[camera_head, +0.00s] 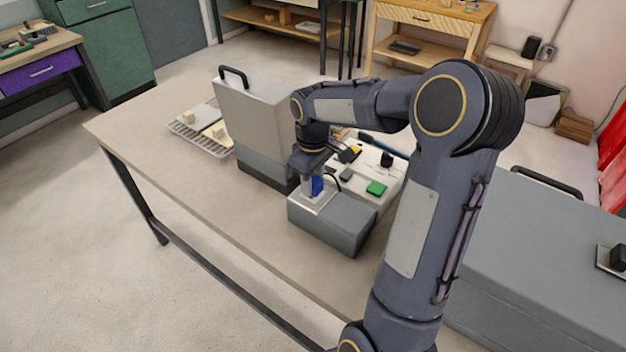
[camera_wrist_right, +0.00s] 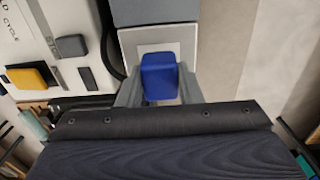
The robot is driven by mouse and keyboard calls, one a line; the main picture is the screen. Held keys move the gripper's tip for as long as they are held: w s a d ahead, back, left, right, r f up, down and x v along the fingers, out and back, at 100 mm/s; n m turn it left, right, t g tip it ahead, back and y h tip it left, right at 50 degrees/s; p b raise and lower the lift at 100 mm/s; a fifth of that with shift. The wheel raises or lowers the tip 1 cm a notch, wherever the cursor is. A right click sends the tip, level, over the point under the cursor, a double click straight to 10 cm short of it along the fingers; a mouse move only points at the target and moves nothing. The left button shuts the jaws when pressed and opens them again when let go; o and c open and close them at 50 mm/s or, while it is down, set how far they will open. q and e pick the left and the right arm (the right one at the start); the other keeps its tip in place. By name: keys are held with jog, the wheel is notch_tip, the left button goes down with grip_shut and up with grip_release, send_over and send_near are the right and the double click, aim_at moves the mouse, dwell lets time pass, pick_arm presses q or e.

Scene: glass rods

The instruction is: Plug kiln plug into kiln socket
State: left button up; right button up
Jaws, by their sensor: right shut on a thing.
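The kiln plug is a blue block (camera_head: 317,185), held over a grey box (camera_head: 345,226) with a pale top plate. My right gripper (camera_head: 312,188) points down and is shut on it. In the right wrist view the blue plug (camera_wrist_right: 161,76) sits between the two grey fingers, in front of the pale plate (camera_wrist_right: 150,46). The kiln socket is not clearly visible; the plug and fingers cover part of that plate. I cannot tell whether the plug touches the plate or is in a socket. My left gripper is out of view.
A tall grey case (camera_head: 255,118) with a black handle stands left of the box. A wire rack (camera_head: 199,140) is at the far left. The table's (camera_head: 180,200) front left is clear.

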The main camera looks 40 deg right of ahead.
jog(key=shift+f+b, duration=0.4)
jog(key=shift+f, duration=0.25)
dwell(0.4)
jog(key=o, duration=1)
jog(key=shift+r, duration=0.1)
jog(key=shift+r, duration=0.1)
notch_tip(320, 180, up, 8)
jog(key=shift+f, duration=0.2)
